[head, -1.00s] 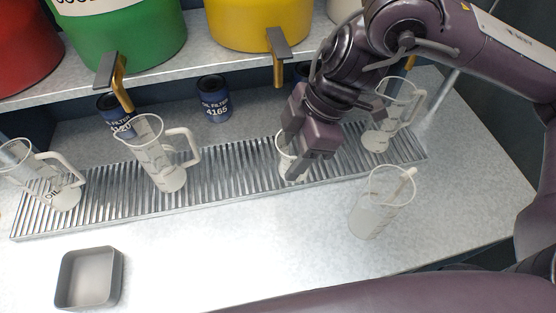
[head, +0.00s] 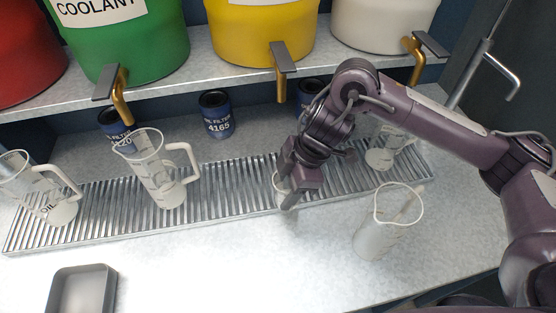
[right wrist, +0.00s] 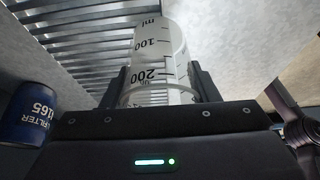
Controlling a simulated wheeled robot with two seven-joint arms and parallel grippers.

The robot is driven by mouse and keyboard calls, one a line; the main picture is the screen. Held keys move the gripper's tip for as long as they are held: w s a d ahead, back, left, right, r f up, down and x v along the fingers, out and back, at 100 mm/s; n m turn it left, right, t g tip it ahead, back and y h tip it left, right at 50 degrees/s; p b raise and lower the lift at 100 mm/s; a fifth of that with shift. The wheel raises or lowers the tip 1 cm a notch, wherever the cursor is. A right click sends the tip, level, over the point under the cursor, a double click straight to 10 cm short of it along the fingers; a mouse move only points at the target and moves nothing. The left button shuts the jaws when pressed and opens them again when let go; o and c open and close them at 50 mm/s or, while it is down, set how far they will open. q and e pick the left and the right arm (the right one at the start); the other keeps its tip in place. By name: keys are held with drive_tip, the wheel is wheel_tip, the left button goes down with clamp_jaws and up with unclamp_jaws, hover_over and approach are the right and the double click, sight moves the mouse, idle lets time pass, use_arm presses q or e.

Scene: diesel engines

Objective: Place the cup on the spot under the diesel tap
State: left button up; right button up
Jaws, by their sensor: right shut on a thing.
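My right gripper (head: 290,192) is shut on a clear measuring cup (head: 280,186) over the metal drip grate (head: 235,185). In the right wrist view the cup (right wrist: 158,62), with ml marks, sits between the two fingers. It is in front of the brass tap (head: 280,85) of the yellow container (head: 262,35); I cannot tell whether its base touches the grate. The other taps are on the green container (head: 121,100) and the white container (head: 416,68). No label reading diesel is visible. My left gripper is not in view.
Clear jugs stand on the grate at left (head: 60,212), left of centre (head: 172,192) and right (head: 380,157). Another jug (head: 378,240) stands on the counter at front right. Blue oil filter cans (head: 217,122) stand behind the grate. A grey tray (head: 82,290) lies at front left.

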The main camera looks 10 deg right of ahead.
drive_tip(key=w, duration=0.6)
drive_tip(key=w+f+p, duration=0.1)
drive_tip(key=shift+w, duration=0.35)
drive_tip(key=shift+f, duration=0.1)
drive_tip(key=shift+f, duration=0.1)
drive_tip(key=o, duration=1)
drive_tip(key=p+v, duration=0.1)
drive_tip(key=v, duration=1.1)
